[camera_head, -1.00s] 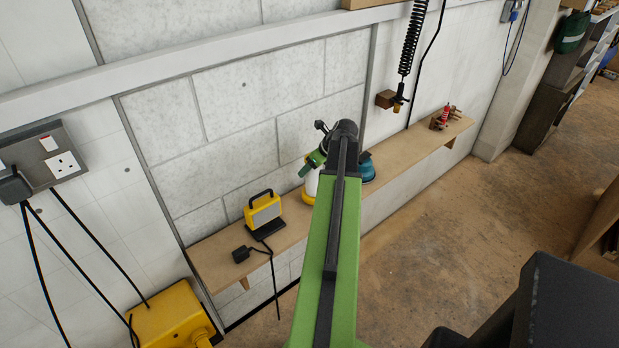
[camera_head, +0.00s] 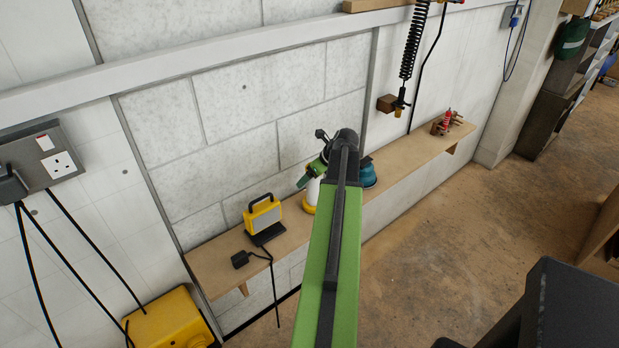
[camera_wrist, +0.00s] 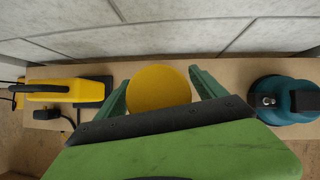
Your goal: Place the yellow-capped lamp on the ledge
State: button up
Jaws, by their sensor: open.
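The yellow-capped lamp stands on the wooden ledge (camera_head: 222,258). In the wrist view its round yellow cap (camera_wrist: 158,88) is seen from above, between the two green fingers of my gripper (camera_wrist: 160,84). The fingers are spread on either side of the cap, and the gripper is open. In the head view the lamp's white and yellow body (camera_head: 311,195) shows below my gripper (camera_head: 313,174), partly hidden by my arm. I cannot tell whether a finger touches the lamp.
On the ledge, a yellow work light (camera_head: 263,216) with a black plug (camera_head: 240,260) stands left of the lamp, and a teal tool (camera_head: 367,174) stands right. A red item (camera_head: 447,120) sits farther right. A coiled black hose (camera_head: 411,45) hangs above. A yellow box (camera_head: 168,322) is lower left.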

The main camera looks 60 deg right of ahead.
jog(key=p+v, duration=1)
jog(key=v, duration=0.2)
jog(key=shift+r, duration=0.15)
